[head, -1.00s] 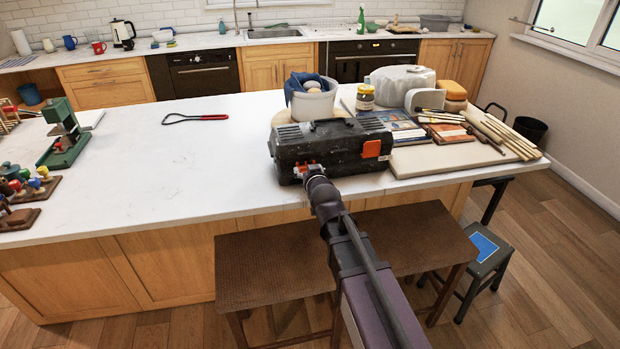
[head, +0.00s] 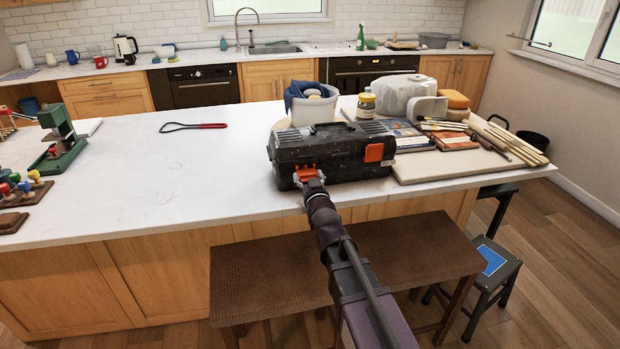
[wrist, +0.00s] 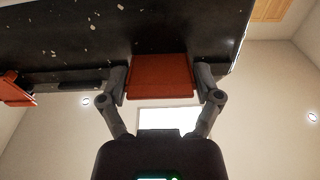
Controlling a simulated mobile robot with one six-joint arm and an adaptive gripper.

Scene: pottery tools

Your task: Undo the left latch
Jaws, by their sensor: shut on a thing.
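The black toolbox (head: 340,168) stands near the front edge of the white counter, lid down. Its left latch (head: 307,170) is orange and partly hidden by my gripper (head: 308,180). The right latch (head: 374,152) is orange and lies flat on the box front. In the wrist view, my gripper (wrist: 162,88) is shut on the left latch (wrist: 160,75), one finger at each side of it. The right latch shows at the left edge of the wrist view (wrist: 16,92). I cannot tell whether the left latch is off its catch.
A white tub (head: 314,105) with a blue cloth and a jar (head: 366,105) stand behind the toolbox. Books and wooden tools lie on a board (head: 440,170) to its right. The counter (head: 170,170) is largely clear to its left. A brown bench (head: 270,265) stands below my arm.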

